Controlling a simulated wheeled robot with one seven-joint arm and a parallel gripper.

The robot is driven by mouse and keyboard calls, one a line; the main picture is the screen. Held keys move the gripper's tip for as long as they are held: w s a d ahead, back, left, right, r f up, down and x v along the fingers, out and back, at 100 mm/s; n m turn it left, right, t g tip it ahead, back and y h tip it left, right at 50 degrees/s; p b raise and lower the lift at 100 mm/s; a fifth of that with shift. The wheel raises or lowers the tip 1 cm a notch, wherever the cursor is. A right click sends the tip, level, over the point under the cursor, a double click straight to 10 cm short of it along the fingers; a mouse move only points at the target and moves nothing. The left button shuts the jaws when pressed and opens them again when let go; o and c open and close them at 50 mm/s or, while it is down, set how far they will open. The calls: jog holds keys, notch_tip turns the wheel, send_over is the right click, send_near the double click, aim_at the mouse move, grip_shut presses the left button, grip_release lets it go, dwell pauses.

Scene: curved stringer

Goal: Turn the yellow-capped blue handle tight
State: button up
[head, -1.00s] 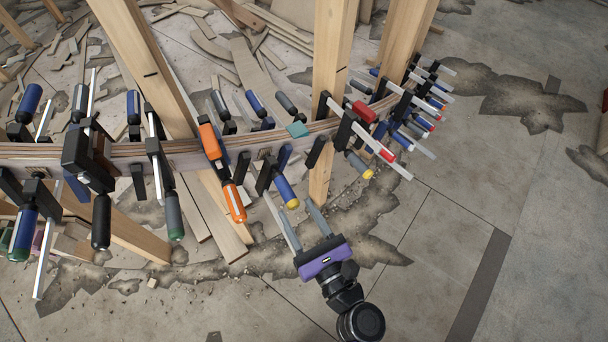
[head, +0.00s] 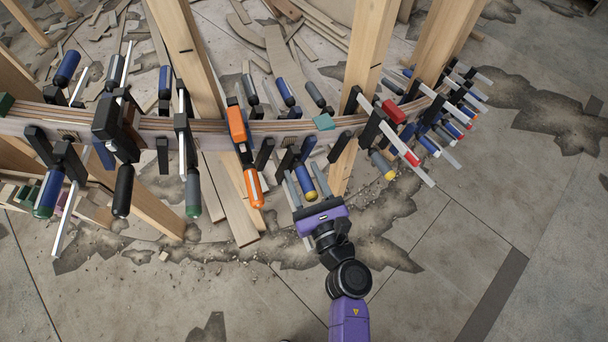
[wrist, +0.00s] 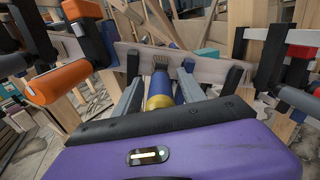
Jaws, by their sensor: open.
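The yellow-capped blue handle (head: 306,183) belongs to a clamp on the curved stringer, near the middle of the head view. In the wrist view the handle (wrist: 162,91) points toward the camera, its yellow cap nearest. My purple gripper (head: 306,181) is open, with one grey finger on each side of the handle. In the wrist view the handle lies between the two fingers of my gripper (wrist: 163,102), which are apart. I cannot tell whether either finger touches it. The clamp's far end is partly hidden behind the stringer.
The curved laminated stringer (head: 222,128) runs across the view, lined with several clamps. An orange-handled clamp (head: 243,150) stands just left, and a grey handle with a yellow cap (head: 382,165) just right. Wooden posts (head: 364,60) rise behind.

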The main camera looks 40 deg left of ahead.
grip_shut()
